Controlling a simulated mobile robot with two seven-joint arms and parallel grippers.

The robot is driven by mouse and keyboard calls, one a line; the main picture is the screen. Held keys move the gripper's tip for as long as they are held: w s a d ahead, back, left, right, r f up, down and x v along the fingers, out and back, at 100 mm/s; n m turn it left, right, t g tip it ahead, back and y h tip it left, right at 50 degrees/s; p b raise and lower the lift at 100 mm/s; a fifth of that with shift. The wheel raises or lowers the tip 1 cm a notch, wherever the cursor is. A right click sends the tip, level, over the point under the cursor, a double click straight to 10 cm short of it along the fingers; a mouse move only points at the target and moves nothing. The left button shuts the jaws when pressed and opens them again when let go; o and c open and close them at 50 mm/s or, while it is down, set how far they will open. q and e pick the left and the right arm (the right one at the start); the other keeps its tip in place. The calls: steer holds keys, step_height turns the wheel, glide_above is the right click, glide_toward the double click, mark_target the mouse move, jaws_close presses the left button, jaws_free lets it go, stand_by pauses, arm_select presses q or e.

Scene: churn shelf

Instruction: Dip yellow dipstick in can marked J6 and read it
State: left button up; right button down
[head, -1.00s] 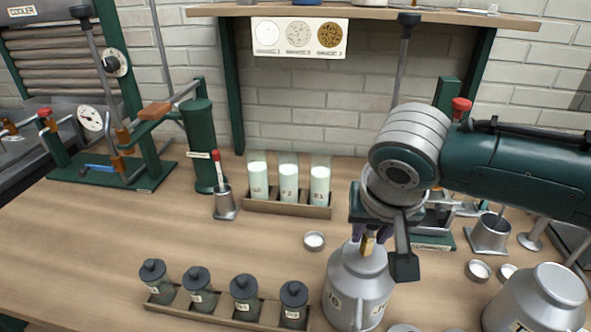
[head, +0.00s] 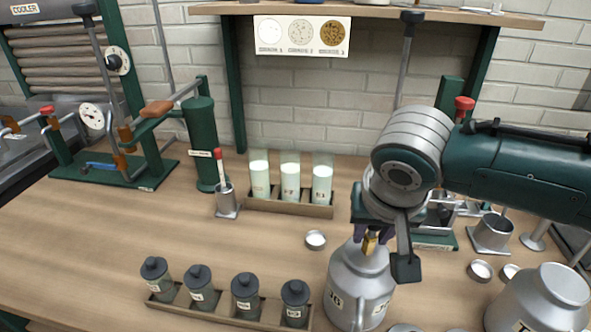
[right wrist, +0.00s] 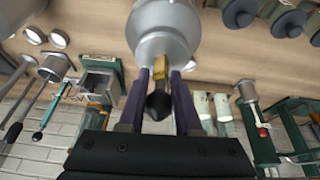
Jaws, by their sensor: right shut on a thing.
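The metal can marked J6 (head: 358,290) stands upright on the bench at the lower right centre; it also shows at the top of the right wrist view (right wrist: 163,32). My right gripper (head: 371,238) is directly above its neck, pointing down, its purple fingers shut on the yellow dipstick (right wrist: 131,68). In the head view only a short yellow piece (head: 370,243) shows between fingers and can. The dipstick's black knob (right wrist: 159,104) is on the palm side. Its lower end is hidden, apparently in the can's mouth; how deep I cannot tell. My left gripper is not in view.
A second can (head: 540,302) stands at the right. Several dark lidded jars (head: 245,293) sit in a front tray. Milk-filled glasses (head: 290,180) stand in a rack behind. A small round lid (head: 316,240) lies left of J6. A card with three discs (head: 301,36) hangs above.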

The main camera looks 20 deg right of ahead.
steer(key=shift+f, duration=0.45)
stand_by(0.6)
steer(key=shift+r, duration=0.2)
step_height(320, 180, up, 19)
steer(key=p, duration=2)
steer(key=shift+f, duration=0.15)
